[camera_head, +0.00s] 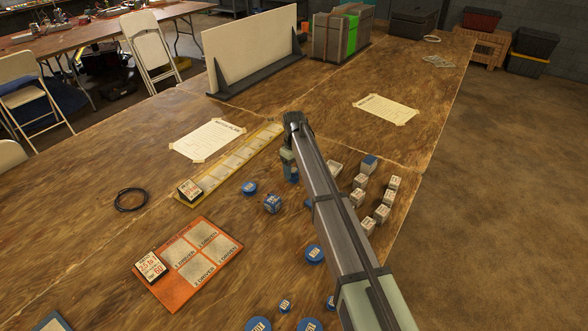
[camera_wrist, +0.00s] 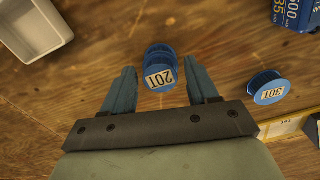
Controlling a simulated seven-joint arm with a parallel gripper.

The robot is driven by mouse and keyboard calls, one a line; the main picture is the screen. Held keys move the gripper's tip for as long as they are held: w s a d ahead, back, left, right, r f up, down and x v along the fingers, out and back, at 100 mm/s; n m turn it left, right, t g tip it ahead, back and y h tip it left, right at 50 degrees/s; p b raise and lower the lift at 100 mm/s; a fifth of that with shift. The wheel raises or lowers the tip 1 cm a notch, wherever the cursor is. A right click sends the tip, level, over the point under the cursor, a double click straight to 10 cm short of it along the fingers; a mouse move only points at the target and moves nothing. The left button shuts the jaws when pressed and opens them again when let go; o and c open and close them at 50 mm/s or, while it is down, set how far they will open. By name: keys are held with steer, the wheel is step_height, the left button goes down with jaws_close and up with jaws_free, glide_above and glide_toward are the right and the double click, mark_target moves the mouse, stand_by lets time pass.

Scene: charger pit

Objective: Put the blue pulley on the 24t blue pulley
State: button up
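My gripper (camera_wrist: 160,67) points down over the table, its two fingers apart. In the wrist view, a blue pulley labelled 20T (camera_wrist: 160,77) shows between the fingertips, with a gap on each side. More blue rim shows above its label; I cannot tell if that is the same pulley or another one under it. In the head view, my gripper (camera_head: 289,165) hangs just above this blue pulley (camera_head: 294,177), partly hiding it. A second blue pulley, labelled 30T (camera_wrist: 268,90), lies to the right in the wrist view. I cannot read a 24T label on any pulley.
Several blue pulleys, such as one at the right (camera_head: 315,254), lie nearer the camera. A white tray (camera_wrist: 33,45) is close by.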

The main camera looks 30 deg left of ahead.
mark_target(294, 170)
steer(key=shift+o, duration=0.3)
steer(key=shift+r, duration=0.15)
step_height(294, 170, up, 12)
stand_by(0.4)
